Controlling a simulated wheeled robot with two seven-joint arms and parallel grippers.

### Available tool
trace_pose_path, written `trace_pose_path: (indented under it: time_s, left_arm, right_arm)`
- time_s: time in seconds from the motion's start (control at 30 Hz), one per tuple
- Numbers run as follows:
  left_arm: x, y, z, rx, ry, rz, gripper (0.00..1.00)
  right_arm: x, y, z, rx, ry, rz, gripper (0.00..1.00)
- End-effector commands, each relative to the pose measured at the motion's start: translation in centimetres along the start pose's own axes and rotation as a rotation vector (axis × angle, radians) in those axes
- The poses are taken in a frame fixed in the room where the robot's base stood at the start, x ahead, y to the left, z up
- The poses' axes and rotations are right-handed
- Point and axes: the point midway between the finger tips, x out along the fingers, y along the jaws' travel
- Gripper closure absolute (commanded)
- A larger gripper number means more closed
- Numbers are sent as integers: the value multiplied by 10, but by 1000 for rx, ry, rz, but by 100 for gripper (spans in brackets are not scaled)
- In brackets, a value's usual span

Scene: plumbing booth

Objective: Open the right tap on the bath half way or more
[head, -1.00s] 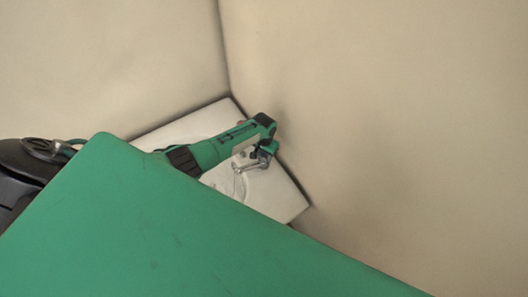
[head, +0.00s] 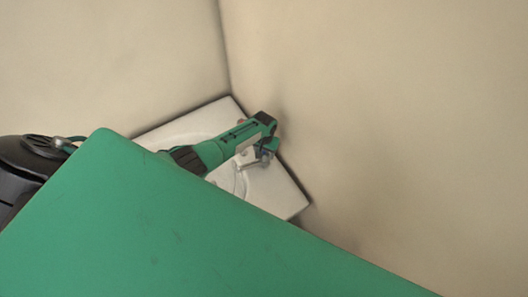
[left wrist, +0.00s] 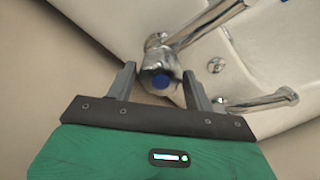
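A chrome tap with a blue cap (left wrist: 161,82) stands on the white bath (left wrist: 272,45) in the left wrist view. A chrome lever or spout (left wrist: 205,25) reaches from beside it to the upper right. My left gripper (left wrist: 160,80) has its two grey fingers apart, one on each side of the blue-capped tap; I cannot tell if they touch it. In the head view my left gripper (head: 267,152) is over the bath (head: 287,195) in the corner, and it mostly hides the taps. A small red spot (head: 241,121) shows behind it. My right gripper is out of view.
Beige walls (head: 380,120) meet in the corner right behind the bath. The lower head view is blocked by a large green surface.

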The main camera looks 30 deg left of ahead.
Motion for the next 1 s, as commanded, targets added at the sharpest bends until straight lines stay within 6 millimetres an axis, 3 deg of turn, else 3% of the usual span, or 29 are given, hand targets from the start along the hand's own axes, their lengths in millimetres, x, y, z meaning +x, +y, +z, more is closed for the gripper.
trace_pose_path:
  time_s: [0.47, 1.0]
  left_arm:
    - [-5, 0, 1, 1, -2, 1, 35]
    - [-88, -1, 0, 1, 1, 0, 35]
  right_arm:
    - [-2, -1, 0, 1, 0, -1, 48]
    - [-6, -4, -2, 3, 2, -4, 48]
